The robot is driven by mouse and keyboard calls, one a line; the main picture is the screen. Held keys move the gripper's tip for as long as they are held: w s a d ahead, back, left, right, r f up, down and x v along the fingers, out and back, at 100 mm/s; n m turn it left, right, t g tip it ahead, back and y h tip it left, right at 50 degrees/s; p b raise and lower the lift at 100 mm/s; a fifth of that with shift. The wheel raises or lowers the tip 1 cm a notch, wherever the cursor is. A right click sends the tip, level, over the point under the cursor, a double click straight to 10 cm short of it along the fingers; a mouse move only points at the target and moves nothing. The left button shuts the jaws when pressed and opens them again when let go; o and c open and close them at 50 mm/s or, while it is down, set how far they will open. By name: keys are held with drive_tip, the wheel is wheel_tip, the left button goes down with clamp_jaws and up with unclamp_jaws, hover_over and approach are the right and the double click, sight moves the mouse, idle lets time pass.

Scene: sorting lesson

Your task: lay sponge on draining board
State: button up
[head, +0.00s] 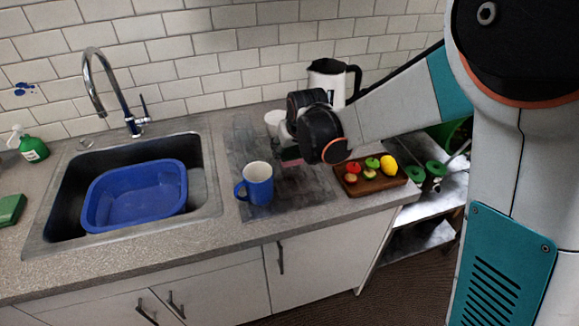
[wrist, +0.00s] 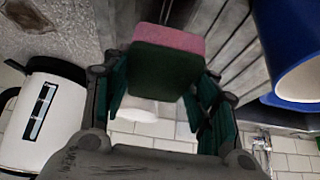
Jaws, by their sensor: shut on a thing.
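My gripper (head: 289,150) is over the draining board, between the blue mug and the kettle. It is shut on a sponge (wrist: 165,65) with a pink layer and a dark green layer. In the head view only a small pink strip of the sponge (head: 291,162) shows below the gripper; the rest is hidden. The sponge is over or at the grey ridged draining board (head: 300,199); I cannot tell whether it touches. The board's ridges also show in the wrist view (wrist: 232,42).
A blue mug (head: 257,184) stands on the board's front left. A white cup (head: 273,122) stands behind. A kettle (head: 328,80) is at the back. A wooden board (head: 372,187) with toy food lies right. The sink (head: 208,170) with a blue basin (head: 135,205) is left.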

drive_tip(key=shift+f+b, duration=1.4)
drive_tip(key=shift+f, duration=0.85)
drive_tip(key=shift+f, duration=0.15)
drive_tip(key=o, duration=0.7)
drive_tip(key=shift+r, duration=0.4)
drive_tip(key=p+v, duration=0.7)
drive_tip(key=v, duration=0.4)
drive_tip(key=shift+s+r+p, duration=0.25)
drive_tip(key=shift+p, duration=0.05)
drive_tip(key=shift+d, duration=0.1)
